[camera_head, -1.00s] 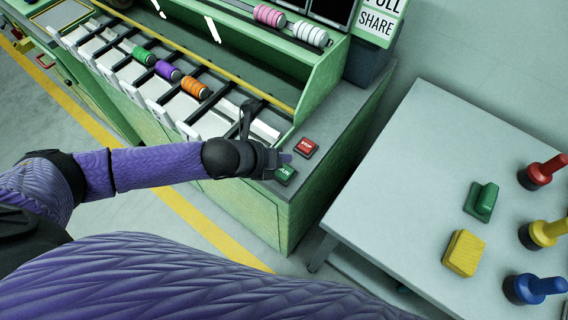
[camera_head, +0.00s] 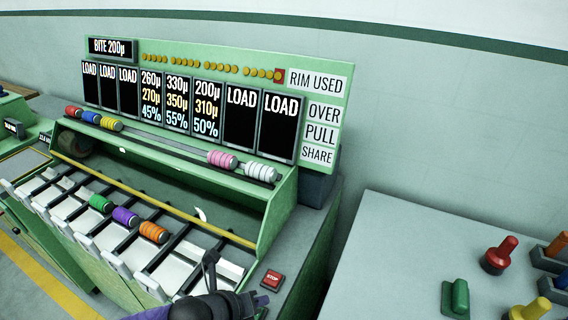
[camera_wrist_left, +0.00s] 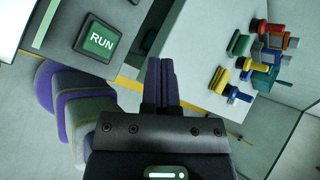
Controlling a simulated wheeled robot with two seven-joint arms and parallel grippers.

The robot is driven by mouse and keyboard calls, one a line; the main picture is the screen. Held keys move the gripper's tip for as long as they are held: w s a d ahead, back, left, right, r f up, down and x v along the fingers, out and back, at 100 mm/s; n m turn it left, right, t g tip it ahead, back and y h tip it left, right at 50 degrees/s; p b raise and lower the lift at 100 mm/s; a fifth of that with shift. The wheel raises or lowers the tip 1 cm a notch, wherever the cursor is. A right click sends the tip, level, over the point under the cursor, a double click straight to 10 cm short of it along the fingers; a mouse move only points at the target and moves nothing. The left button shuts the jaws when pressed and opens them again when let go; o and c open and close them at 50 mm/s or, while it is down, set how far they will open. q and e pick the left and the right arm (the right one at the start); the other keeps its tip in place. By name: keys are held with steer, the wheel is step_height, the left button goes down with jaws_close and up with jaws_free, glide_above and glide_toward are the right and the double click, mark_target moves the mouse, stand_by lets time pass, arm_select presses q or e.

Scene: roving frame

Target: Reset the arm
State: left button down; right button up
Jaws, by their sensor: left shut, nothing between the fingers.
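My left gripper (camera_head: 258,299) is at the bottom of the head view, just in front of the red STOP button (camera_head: 271,280) on the green machine's right-hand ledge. In the left wrist view its fingers (camera_wrist_left: 161,72) are shut together with nothing between them. The green RUN button (camera_wrist_left: 100,40) shows at the upper left of the wrist view, to the left of and apart from the fingers. I cannot see that button in the head view. My right gripper is in neither view.
The green machine carries a display panel (camera_head: 218,98) and a row of white lanes with a green spool (camera_head: 100,203), a purple spool (camera_head: 125,216) and an orange spool (camera_head: 153,231). A grey table (camera_head: 390,240) with coloured knobs stands to the right, across a gap.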

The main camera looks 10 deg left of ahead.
arm_select(q)
steer(key=s+d+r+n+y, duration=0.1)
steer(key=s+d+r+n, duration=0.4)
steer(key=n, duration=0.8)
steer(key=s+a+f+n+g+y, duration=0.25)
steer(key=s+a+n+y, duration=0.25)
steer(key=s+a+n, duration=0.9)
step_height(320, 180, down, 26)
steer(key=d+n+g+b, duration=0.2)
steer(key=n+g+b, duration=0.1)
steer(key=b, duration=0.3)
steer(key=s+a+f+b, duration=0.2)
steer(key=s+f+b, duration=0.2)
steer(key=s+f, duration=0.9)
steer(key=shift+a+g, duration=0.35)
steer(key=shift+g, duration=0.1)
